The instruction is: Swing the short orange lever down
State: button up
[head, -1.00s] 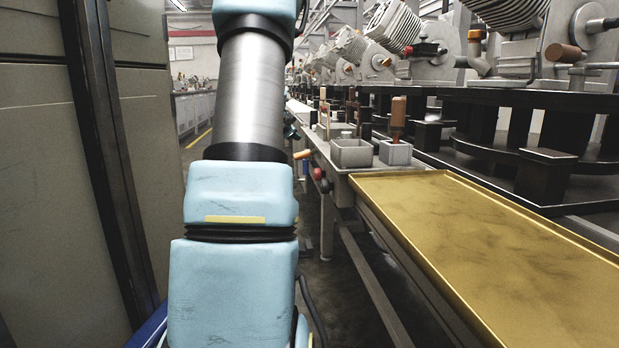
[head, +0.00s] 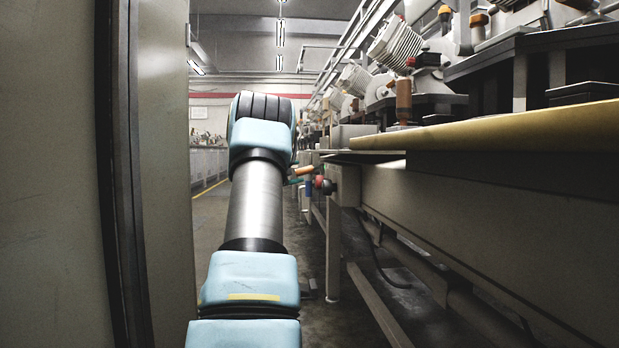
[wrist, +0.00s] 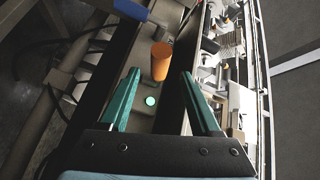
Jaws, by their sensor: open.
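The short orange lever (head: 303,170) sticks out from the near side of the conveyor frame in the head view, just right of my arm. In the wrist view its orange cylindrical grip (wrist: 161,60) points toward the camera, between the tips of my gripper (wrist: 159,76). My gripper's two teal fingers are open, with a gap on both sides of the grip. I cannot tell how deep the grip reaches between them. The lever's pivot is hidden.
The yellow-topped bench (head: 520,126) runs along the right. A tall grey cabinet (head: 50,170) closes the left side.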

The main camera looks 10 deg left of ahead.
aim_at(309, 170)
jog(key=b+x, duration=0.1)
jog(key=x, duration=0.8)
grip_shut()
dwell(0.4)
dwell(1.0)
